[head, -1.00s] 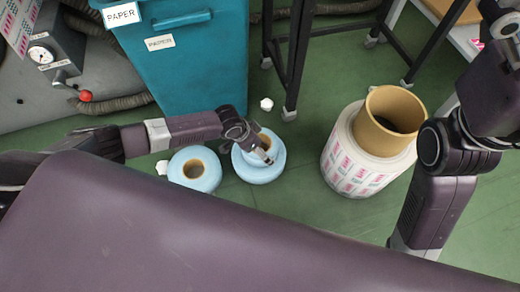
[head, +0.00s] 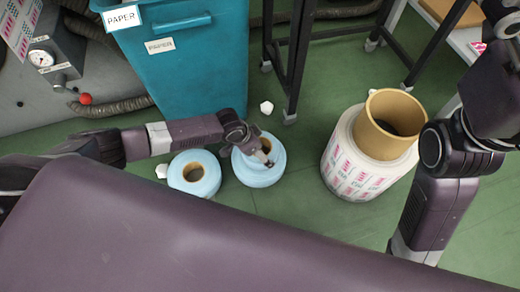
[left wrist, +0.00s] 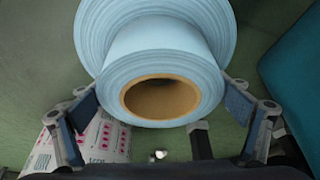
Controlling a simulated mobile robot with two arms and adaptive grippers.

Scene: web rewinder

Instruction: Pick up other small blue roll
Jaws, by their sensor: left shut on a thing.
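Two small blue rolls with brown cores stand on the green floor in the head view. My left gripper (head: 264,157) is at the right-hand blue roll (head: 258,176). In the left wrist view, this roll (left wrist: 160,50) has a narrower upper part over a wider lower part, with its core facing the camera. The fingers of my left gripper (left wrist: 161,105) are shut on the narrower part from both sides. The left-hand blue roll (head: 194,174) stands close beside it, free of any gripper. My right arm shows at the right, but its gripper is out of view.
A large printed roll (head: 350,172) with a wide tan core (head: 393,121) stands to the right. A teal paper bin (head: 190,75) is behind the blue rolls. A black-legged frame (head: 296,60) stands behind. Small white scraps (head: 266,107) lie on the floor.

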